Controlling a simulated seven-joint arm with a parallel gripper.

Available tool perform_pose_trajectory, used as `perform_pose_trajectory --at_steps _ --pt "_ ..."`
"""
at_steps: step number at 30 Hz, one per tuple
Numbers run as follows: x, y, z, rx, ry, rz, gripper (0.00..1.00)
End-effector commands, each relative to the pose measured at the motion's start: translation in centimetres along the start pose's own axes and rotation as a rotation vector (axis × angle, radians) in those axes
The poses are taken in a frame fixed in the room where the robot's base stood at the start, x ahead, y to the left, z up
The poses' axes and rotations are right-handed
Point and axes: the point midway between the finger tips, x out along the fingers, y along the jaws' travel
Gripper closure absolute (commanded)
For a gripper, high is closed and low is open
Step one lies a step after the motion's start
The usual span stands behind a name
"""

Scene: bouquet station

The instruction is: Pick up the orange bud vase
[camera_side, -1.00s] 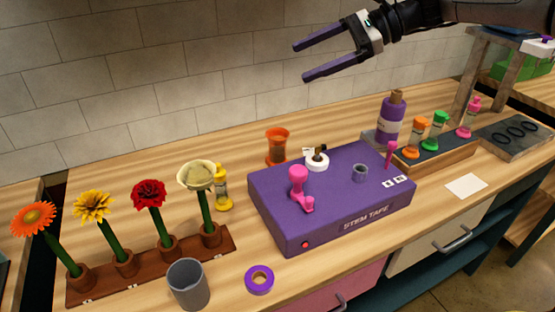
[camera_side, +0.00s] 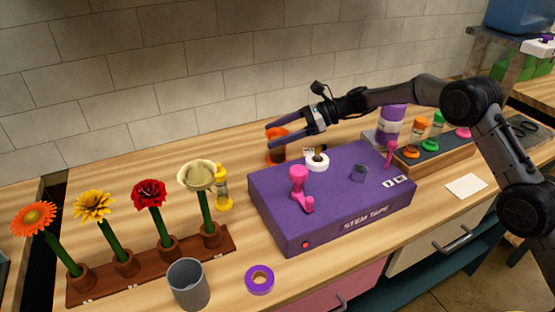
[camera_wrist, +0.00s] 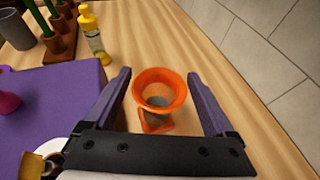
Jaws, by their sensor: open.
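The orange bud vase (camera_wrist: 160,88) stands upright on the wooden counter, with a flared orange rim, a greyish see-through body and an orange base. In the side view the vase (camera_side: 277,152) is behind the purple stem tape box, partly hidden by my gripper. My gripper (camera_side: 268,135) is open and low over the vase, its purple fingers pointing left. In the wrist view the vase lies between the two spread fingers of my gripper (camera_wrist: 158,80), with gaps on both sides. No contact shows.
A yellow-capped bottle (camera_side: 223,190) and flower rack (camera_side: 150,265) are left. A tiled wall (camera_side: 180,70) is behind.

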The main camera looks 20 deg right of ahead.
Motion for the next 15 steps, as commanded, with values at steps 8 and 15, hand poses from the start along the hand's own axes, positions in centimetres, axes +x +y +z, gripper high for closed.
perform_pose_trajectory --at_steps 8,15 --pt "2.0 0.1 -3.2 0.0 0.0 0.002 0.11" --pt "4.2 0.1 -3.0 -0.001 0.0 0.0 0.11"
